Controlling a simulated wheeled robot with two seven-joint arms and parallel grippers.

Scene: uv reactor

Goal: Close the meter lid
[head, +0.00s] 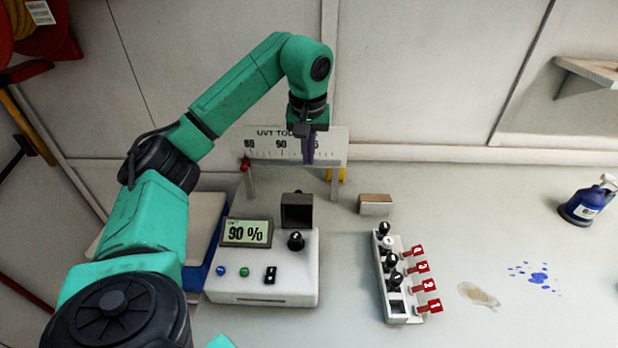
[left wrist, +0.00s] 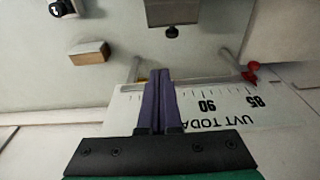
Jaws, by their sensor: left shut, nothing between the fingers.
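The meter (head: 262,292) is a white box with a screen reading 90 %, small buttons and a switch. Its dark square lid (head: 297,212) stands upright, open, at the back of the box. A black-topped piece (head: 296,241) sits in front of the lid. In the left wrist view the lid (left wrist: 172,12) shows at the top edge, with a small dark knob on its wall side. My left gripper (head: 308,158) is shut and empty, pointing down in front of the scale board, behind and above the lid. Its purple fingers are together in the left wrist view (left wrist: 159,80). My right gripper is not in view.
The UVT scale board (head: 265,147) stands on legs behind the meter. A vial rack (head: 400,300) with red numbered tags is to the right, with a small wooden-topped block (head: 375,204) behind it.

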